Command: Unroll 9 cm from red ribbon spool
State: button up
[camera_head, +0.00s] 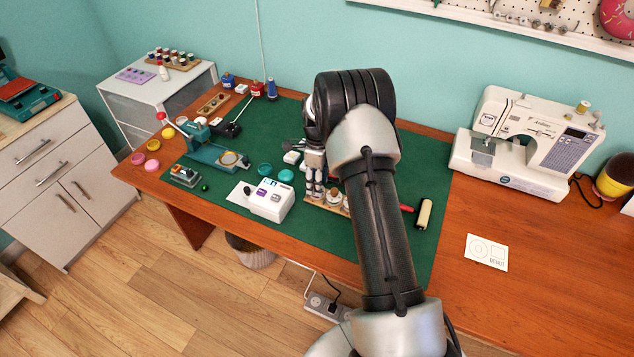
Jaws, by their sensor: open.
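My gripper (314,191) points down over the green mat (230,132), just above or beside a low wooden stand (313,204). Its fingers are small in this view and open. I cannot tell whether they touch anything. The stand holds several round pale items (333,196) that may be spools; my arm hides part of them. I cannot make out a red ribbon spool for certain. A small red container or spool (257,89) stands at the mat's back edge, with blue ones beside it.
A white device with buttons (270,200) stands left of my gripper. A teal press (212,151) is farther left. A sewing machine (525,140) and a card (486,252) are on the right. The front right wood is clear.

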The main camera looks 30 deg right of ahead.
jog(key=shift+c, duration=0.5)
grip_shut()
